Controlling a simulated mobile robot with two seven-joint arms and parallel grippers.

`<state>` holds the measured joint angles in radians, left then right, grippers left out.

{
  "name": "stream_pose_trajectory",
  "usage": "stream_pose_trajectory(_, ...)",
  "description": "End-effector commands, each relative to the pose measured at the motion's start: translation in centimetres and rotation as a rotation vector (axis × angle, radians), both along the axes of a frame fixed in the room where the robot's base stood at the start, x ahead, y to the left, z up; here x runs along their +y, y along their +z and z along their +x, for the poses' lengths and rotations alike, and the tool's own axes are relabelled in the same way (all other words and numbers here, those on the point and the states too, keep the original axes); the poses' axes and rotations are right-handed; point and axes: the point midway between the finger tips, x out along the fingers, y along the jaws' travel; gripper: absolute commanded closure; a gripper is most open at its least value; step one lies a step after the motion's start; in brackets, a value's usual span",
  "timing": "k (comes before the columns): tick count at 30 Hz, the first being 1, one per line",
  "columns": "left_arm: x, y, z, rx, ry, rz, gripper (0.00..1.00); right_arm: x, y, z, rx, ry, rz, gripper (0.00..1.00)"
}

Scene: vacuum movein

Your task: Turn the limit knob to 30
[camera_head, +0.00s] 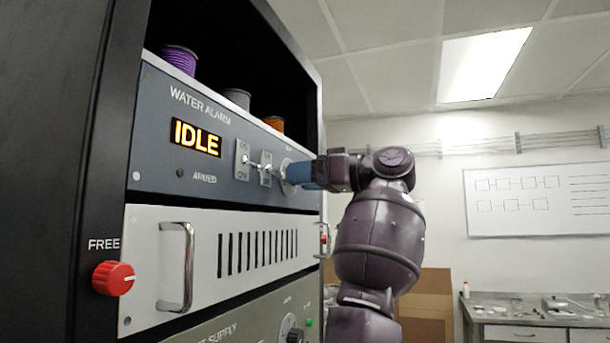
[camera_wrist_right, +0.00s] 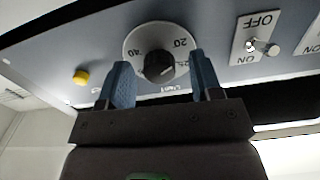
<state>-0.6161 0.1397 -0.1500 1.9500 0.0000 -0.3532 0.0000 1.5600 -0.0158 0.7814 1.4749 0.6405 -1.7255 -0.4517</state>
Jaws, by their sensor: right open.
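The limit knob (camera_wrist_right: 158,66) is a small dark round knob on a pale round dial plate (camera_wrist_right: 150,34). The wrist view shows the panel upside down, with marks such as 20 and 40 legible on the plate. A light pointer mark on the knob is too small to read surely. My right gripper (camera_wrist_right: 161,76) is open, its two blue fingers on either side of the knob with gaps to it. In the head view my right gripper (camera_head: 309,173) is at the right end of the WATER ALARM panel (camera_head: 155,150), hiding the knob and part of its dial plate (camera_head: 287,186).
Two toggle switches (camera_head: 254,167) sit left of the dial. A yellow button (camera_wrist_right: 81,77) is beside the dial in the wrist view. Below are a white unit with a metal handle (camera_head: 188,268) and a red FREE knob (camera_head: 113,278). Spools (camera_head: 180,59) stand on top.

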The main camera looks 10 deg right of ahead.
Motion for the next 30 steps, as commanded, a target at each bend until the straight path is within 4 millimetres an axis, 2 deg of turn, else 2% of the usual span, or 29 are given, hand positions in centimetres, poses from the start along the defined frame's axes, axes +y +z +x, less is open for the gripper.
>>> stream_pose_trajectory(5,-0.02,0.08,0.02,-0.002,0.0,0.0,0.57,-0.02,0.0,0.0,0.0,0.0,0.0,0.41)
stream_pose_trajectory(12,-0.03,0.18,0.05,-0.004,0.0,0.0,0.57,-0.04,0.0,-0.01,0.0,0.0,0.0,0.78)
stream_pose_trajectory(15,-0.03,0.19,0.05,-0.005,0.0,0.0,0.57,-0.04,0.01,-0.01,0.0,0.0,0.0,0.9)
stream_pose_trajectory(23,-0.03,-0.05,0.1,-0.007,-0.001,0.0,0.57,-0.1,-0.04,-0.03,0.023,-0.002,0.016,0.9)
stream_pose_trajectory(30,-0.05,-0.72,0.34,-0.016,-0.001,0.0,0.57,-0.14,-0.17,-0.02,0.125,-0.003,0.084,0.9)
